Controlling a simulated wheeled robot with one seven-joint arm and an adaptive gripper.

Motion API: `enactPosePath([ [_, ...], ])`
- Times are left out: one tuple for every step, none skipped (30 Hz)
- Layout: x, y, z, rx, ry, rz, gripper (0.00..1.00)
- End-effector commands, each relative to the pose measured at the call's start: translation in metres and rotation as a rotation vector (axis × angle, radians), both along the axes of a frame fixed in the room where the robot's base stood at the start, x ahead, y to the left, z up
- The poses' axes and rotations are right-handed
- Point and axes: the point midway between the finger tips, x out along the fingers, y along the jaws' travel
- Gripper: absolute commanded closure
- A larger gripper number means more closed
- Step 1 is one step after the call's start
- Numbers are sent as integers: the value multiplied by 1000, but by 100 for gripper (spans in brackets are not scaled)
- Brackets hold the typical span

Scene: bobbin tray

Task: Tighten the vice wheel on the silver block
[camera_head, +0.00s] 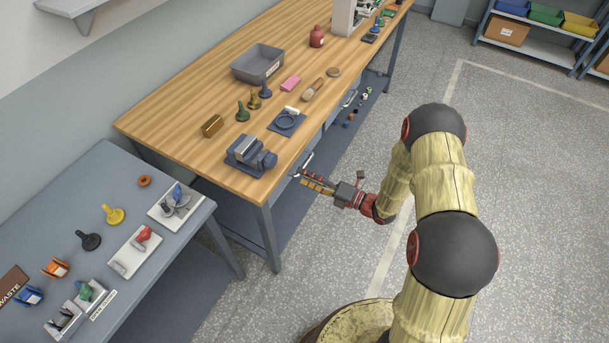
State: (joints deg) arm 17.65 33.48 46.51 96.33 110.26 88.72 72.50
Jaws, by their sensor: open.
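A blue-grey vice (236,161) stands near the front edge of the wooden bench, towards its near end. A silver block (246,146) shows at its top, seemingly between the jaws; the exact contact is too small to tell. A rounded blue-grey part at the vice's right end looks like the vice wheel (268,160). My gripper (302,172) is open and empty, just off the bench's front edge to the right of the wheel. It points left towards the vice and is apart from it.
A blue stand with a ring (287,121) is behind the vice. A brass block (212,126), several chess-piece-like knobs, a brush (312,89) and a grey bin (257,64) are farther back. A lower grey table (75,185) with clamps is at left. Floor right of the bench is clear.

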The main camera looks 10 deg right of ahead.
Motion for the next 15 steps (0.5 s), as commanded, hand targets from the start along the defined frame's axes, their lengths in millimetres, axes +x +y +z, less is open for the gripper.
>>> enactPosePath([
  [0, 0, 0, 0, 0, 0, 38],
  [0, 0, 0, 0, 0, 0, 38],
  [0, 1, -1, 0, 0, 1, 38],
  [0, 1, -2, 0, -1, 2, 38],
  [0, 2, -3, -1, -3, 4, 38],
  [1, 4, -4, -2, -7, 7, 38],
  [2, 6, -5, -4, -12, 11, 38],
  [2, 8, -6, -6, -18, 15, 38],
  [3, 11, -6, -9, -28, 21, 38],
  [4, 13, -6, -11, -36, 26, 38],
  [5, 16, -6, -13, -44, 30, 38],
  [7, 20, -5, -21, -61, 34, 38],
  [8, 22, -5, -31, -77, 36, 38],
  [9, 25, -5, -53, -107, 37, 38],
  [10, 28, -5, -87, -154, 39, 38],
])
